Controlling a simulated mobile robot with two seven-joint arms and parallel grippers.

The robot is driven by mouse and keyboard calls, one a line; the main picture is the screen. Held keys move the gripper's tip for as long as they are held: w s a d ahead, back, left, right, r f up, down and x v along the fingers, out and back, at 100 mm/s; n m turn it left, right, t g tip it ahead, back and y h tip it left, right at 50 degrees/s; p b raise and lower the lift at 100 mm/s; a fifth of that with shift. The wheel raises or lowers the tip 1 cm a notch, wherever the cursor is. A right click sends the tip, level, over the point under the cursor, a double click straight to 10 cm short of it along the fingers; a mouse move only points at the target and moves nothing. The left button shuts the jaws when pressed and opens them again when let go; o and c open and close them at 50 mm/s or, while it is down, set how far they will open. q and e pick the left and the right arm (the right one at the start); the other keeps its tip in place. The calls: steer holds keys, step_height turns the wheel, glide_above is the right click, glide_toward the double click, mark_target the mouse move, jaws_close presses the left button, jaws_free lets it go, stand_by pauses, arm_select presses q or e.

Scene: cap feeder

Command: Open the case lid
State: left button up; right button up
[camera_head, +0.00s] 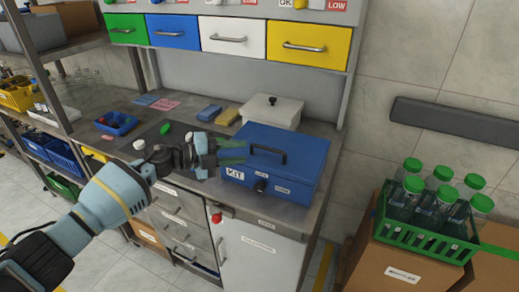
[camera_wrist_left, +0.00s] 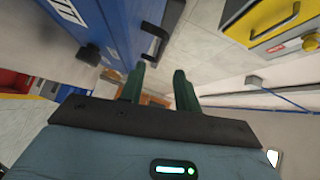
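The blue case (camera_head: 305,178), labelled KIT, sits on the right part of the grey counter with its lid shut. A black handle (camera_head: 268,151) stands on the lid, and a black knob (camera_head: 261,186) is on its front. My left gripper (camera_head: 242,152) is at the left side of the case, its green fingers pointing toward the handle. In the left wrist view the fingers (camera_wrist_left: 160,76) are apart with nothing between them. There the case (camera_wrist_left: 120,20) fills the upper left, with the handle (camera_wrist_left: 155,42) just beyond the fingertips. My right gripper is not in view.
A white lidded box (camera_head: 271,112) stands behind the case. Blue and yellow sponges (camera_head: 218,115) and a small blue tray (camera_head: 116,123) lie on the counter. A green crate of bottles (camera_head: 428,235) stands on a carton to the right. Coloured drawers (camera_head: 232,38) hang above.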

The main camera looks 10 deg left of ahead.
mark_target(266, 149)
arm_select(q)
steer(key=shift+b+x, duration=0.3)
steer(key=shift+x, duration=3.6)
steer(key=shift+c, duration=0.3)
jaws_close()
